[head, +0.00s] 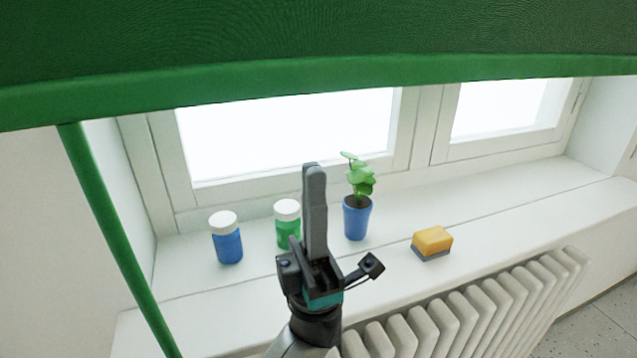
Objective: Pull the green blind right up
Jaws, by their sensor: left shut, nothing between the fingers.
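The green blind (300,50) hangs across the top of the head view, its bottom bar above the window sill. The lower part of the window shows below it. A green cord or strap (110,220) runs down from the blind's left part and leaves the view at the bottom. My left gripper (314,172) points up in front of the sill, with its fingers together and nothing between them. Its fingertips are below the blind's bottom bar in the picture and apart from it. My right gripper is not in view.
On the white sill (510,205) stand a blue jar (228,244), a green jar (287,222) partly behind my gripper, a potted plant (356,215) and a yellow sponge (432,241). A radiator (480,310) is below the sill. The sill's right part is clear.

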